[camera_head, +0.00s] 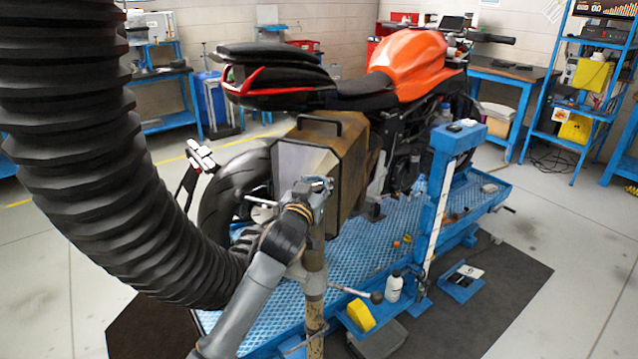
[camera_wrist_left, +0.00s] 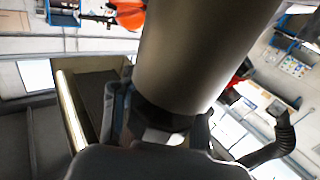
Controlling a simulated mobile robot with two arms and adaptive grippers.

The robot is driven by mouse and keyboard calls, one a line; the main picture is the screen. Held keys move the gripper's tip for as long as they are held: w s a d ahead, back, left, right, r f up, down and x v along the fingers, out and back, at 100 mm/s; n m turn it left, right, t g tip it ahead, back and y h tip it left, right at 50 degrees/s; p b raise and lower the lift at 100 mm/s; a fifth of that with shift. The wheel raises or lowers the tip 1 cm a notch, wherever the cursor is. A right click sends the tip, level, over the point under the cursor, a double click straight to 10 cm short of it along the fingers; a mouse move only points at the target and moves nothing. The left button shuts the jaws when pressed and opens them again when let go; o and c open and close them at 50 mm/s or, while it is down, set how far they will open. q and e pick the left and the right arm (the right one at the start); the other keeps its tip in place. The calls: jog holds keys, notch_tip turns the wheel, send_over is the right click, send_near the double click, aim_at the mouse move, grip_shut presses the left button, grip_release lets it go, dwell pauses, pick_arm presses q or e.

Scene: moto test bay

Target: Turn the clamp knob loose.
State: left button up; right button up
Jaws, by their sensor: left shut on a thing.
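My left gripper (camera_head: 318,188) is at the upper part of an upright, worn stand post (camera_head: 315,290), in front of a box-like case at the rear of the motorcycle. In the left wrist view its two dark fingers (camera_wrist_left: 160,128) are closed around a dark part, which I take to be the clamp knob (camera_wrist_left: 165,118), right against a wide grey-brown cylinder (camera_wrist_left: 205,50). The knob is mostly hidden by the fingers, and in the head view I cannot make it out. My right gripper is not in view.
A thick black ribbed hose (camera_head: 100,150) fills the left side. The orange motorcycle (camera_head: 410,65) stands on a blue lift platform (camera_head: 375,245). A lever with a dark ball end (camera_head: 376,298) sticks out near the post. A white bottle (camera_head: 394,287) and yellow block (camera_head: 360,315) sit low right.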

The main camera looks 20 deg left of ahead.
pick_arm(q)
jog(key=shift+f, duration=0.2)
jog(key=o, duration=1.1)
jog(key=shift+s, duration=0.1)
jog(key=shift+o, duration=0.2)
jog(key=shift+s+r, duration=0.1)
jog(key=shift+r, duration=0.1)
jog(key=s, duration=1.2)
